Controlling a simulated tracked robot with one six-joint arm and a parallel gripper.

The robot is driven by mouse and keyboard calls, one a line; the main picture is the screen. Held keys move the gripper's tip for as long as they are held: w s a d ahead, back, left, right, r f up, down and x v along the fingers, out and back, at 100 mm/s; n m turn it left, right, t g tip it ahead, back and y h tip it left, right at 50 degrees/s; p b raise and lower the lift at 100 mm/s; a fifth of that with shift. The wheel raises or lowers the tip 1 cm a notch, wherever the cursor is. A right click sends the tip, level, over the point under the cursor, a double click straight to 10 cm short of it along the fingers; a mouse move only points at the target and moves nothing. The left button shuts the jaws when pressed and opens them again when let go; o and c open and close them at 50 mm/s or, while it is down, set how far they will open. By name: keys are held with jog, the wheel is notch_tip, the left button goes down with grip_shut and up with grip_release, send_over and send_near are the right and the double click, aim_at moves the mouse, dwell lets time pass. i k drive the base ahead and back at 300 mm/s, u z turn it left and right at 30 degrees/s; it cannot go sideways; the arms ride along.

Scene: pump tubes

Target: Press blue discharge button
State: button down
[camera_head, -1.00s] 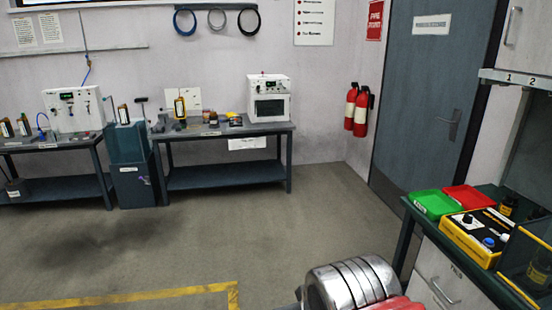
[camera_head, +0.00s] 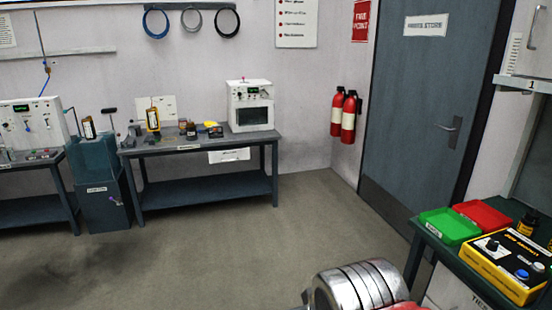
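A yellow box with a black top panel (camera_head: 509,266) sits on the green bench at the right edge of the view. Its blue button (camera_head: 521,274) is on the front part of the panel. A pale button (camera_head: 538,267) is to the right of it, and a black knob (camera_head: 492,245) is near the panel's far left corner. A silver ringed part of my arm with a red piece shows at the bottom centre, left of the bench and apart from the box. My gripper's fingers are not in view.
A closed grey door (camera_head: 430,110) and two fire extinguishers (camera_head: 344,117) stand beyond. The floor (camera_head: 250,240) between me and the back bench (camera_head: 200,143) is clear.

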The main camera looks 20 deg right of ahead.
aim_at(522, 274)
jog(key=z, duration=0.25)
jog(key=i, duration=0.7)
jog(key=z, duration=0.6)
jog(key=i, duration=0.55)
jog(key=z, duration=1.1)
jog(key=i, duration=0.9)
jog(key=z, duration=0.5)
